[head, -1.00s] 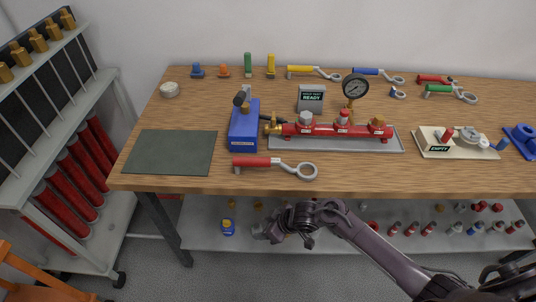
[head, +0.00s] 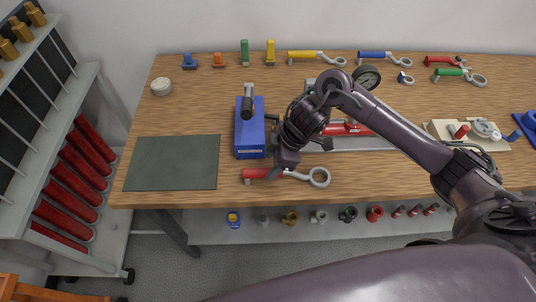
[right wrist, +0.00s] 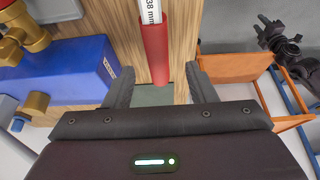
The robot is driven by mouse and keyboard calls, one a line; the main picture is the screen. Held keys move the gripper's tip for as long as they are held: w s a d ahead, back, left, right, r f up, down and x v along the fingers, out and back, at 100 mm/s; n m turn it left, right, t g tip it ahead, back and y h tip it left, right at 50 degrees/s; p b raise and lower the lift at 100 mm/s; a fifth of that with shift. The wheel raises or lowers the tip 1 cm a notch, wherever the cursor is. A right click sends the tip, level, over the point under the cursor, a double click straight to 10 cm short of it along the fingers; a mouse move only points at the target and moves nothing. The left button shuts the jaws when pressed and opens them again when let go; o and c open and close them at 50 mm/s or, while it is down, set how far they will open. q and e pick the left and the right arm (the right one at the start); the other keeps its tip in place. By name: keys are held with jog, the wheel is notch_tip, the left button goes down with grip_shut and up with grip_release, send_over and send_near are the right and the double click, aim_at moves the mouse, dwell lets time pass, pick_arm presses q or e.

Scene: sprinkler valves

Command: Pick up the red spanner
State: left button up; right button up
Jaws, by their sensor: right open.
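The red spanner (head: 262,174) lies near the front edge of the wooden table, its ring at the right and its red handle at the left. My right gripper (head: 281,168) is over its middle in the head view and hides part of the shaft. In the right wrist view the red handle (right wrist: 154,50) and a shaft marked "38 mm" show ahead of my right gripper (right wrist: 157,84). Its two fingers are open, with the handle's end in line with the gap. Nothing is held. My left gripper is not seen in the head view.
A blue block (head: 249,135) with a lever stands just behind the spanner handle. A red pipe manifold (head: 345,128) with a gauge (head: 367,77) is partly behind my arm. A dark green mat (head: 172,162) lies clear at the left. Orange furniture (right wrist: 244,62) shows in the wrist view.

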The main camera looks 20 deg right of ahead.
aim_at(268, 170)
jog(key=shift+w+d, duration=0.25)
jog(key=shift+w, duration=0.05)
jog(key=shift+a+f, duration=0.1)
jog(key=shift+f, duration=0.25)
jog(key=x, duration=0.2)
jog(key=s+p+x, duration=0.1)
jog(key=shift+w+f+p, duration=0.1)
jog(key=shift+f+p, duration=0.2)
jog(key=shift+f, duration=0.15)
jog(key=shift+x, duration=1.15)
jog(key=shift+w+f, duration=0.3)
jog(key=c, duration=0.8)
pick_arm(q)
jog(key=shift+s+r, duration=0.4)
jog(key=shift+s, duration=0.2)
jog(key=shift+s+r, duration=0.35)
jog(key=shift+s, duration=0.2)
pick_arm(e)
grip_shut()
jog(key=shift+r, duration=0.1)
